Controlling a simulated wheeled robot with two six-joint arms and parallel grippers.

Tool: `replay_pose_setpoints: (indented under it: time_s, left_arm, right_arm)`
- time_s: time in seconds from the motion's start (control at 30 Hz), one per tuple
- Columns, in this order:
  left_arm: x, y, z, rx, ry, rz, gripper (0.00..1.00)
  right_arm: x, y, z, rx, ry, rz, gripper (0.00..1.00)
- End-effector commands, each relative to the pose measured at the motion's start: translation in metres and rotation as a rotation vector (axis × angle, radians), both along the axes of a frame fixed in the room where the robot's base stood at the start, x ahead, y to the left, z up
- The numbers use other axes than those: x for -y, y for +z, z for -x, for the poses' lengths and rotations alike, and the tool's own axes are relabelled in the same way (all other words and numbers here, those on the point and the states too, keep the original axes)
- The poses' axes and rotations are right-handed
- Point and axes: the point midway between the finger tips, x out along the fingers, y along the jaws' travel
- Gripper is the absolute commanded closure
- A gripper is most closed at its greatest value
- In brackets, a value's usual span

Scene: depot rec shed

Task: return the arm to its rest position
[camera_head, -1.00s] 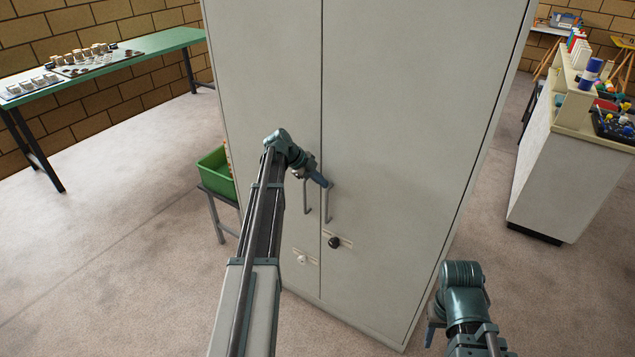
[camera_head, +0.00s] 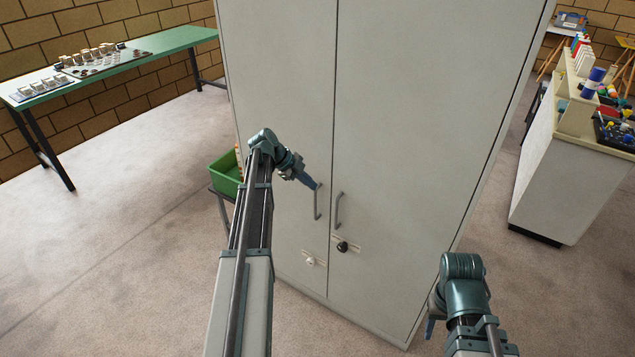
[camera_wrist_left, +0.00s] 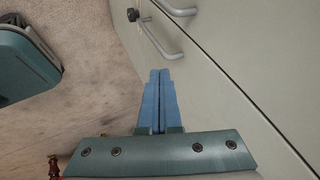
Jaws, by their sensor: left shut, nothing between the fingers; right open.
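My left gripper (camera_head: 314,184) is shut and empty, in front of the left door of a tall grey cabinet (camera_head: 420,120), close to the left door handle (camera_head: 317,204). In the left wrist view its blue fingers (camera_wrist_left: 158,75) lie together, with two bar handles (camera_wrist_left: 168,38) just beyond the tips. I cannot tell whether the tips touch the handle.
A green crate (camera_head: 224,174) on a stand is left of the cabinet. A green table (camera_head: 150,45) with game pieces stands at the far left. A white counter (camera_head: 560,180) with bottles and trays is at the right. The floor between is clear. Both cabinet doors look shut.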

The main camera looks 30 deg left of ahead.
Motion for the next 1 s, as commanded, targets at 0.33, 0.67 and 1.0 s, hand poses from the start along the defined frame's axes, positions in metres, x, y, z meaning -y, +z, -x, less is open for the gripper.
replay_pose_setpoints:
  time_s: [0.33,0.67,1.0]
  left_arm:
    - [-0.003,0.005,0.003,0.000,0.000,0.000,1.00]
    - [0.107,-0.010,0.031,-0.226,0.120,0.029,1.00]
    - [0.287,-0.034,0.143,-0.623,0.594,-0.091,1.00]
  right_arm:
    - [0.000,0.005,0.000,0.000,0.000,0.000,0.50]
    - [0.000,0.005,0.000,0.000,0.000,0.000,0.50]
    - [0.000,0.005,0.000,0.000,0.000,0.000,0.50]
